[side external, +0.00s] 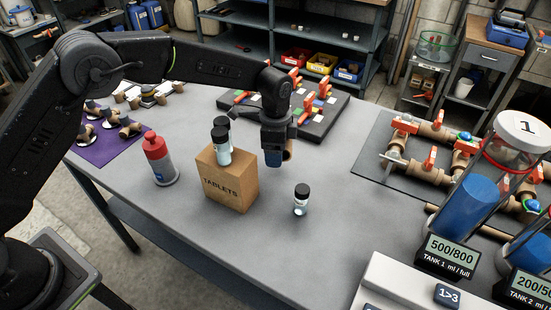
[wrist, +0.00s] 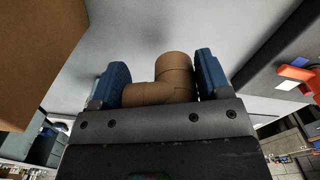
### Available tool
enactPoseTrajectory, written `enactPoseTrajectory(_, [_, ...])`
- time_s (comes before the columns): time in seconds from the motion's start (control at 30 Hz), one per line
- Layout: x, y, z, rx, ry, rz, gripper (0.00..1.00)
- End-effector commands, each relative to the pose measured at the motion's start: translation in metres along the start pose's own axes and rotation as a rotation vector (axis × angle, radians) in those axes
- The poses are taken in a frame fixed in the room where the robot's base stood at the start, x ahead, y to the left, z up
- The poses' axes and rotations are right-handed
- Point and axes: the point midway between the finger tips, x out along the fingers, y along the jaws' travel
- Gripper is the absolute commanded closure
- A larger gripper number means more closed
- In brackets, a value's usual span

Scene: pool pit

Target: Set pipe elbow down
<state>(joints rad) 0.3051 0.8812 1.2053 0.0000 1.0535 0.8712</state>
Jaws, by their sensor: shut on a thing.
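My gripper (side external: 274,156) points down above the grey table, just right of the cardboard tablets box. In the wrist view, my gripper (wrist: 160,88) has its two blue finger pads on either side of a tan pipe elbow (wrist: 172,75) and is shut on it. In the side view only a small part of the elbow (side external: 288,149) shows beside the fingers; the rest is hidden. I cannot tell from these views whether the elbow touches the table.
The tablets box (side external: 226,180) with bottles stands close left. A small black-capped bottle (side external: 301,199) stands to the front right. A dark tray of valves (side external: 318,118) lies behind. A purple mat (side external: 104,144) with fittings lies left. The front middle of the table (side external: 245,255) is clear.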

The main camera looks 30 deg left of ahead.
Motion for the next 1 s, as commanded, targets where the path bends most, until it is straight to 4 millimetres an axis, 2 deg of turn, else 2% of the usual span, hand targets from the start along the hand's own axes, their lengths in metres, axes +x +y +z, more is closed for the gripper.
enactPoseTrajectory(0.3, [0.038, 0.001, 0.001, 0.001, 0.0, 0.001, 0.56])
enactPoseTrajectory(0.67, [0.041, 0.0, 0.001, 0.001, 0.001, 0.0, 0.56])
enactPoseTrajectory(0.7, [0.041, 0.0, 0.001, 0.001, 0.001, 0.0, 0.26])
enactPoseTrajectory(0.93, [0.041, 0.0, 0.001, 0.001, 0.0, 0.0, 0.04])
enactPoseTrajectory(1.0, [0.041, 0.0, 0.001, 0.001, 0.0, 0.0, 0.04])
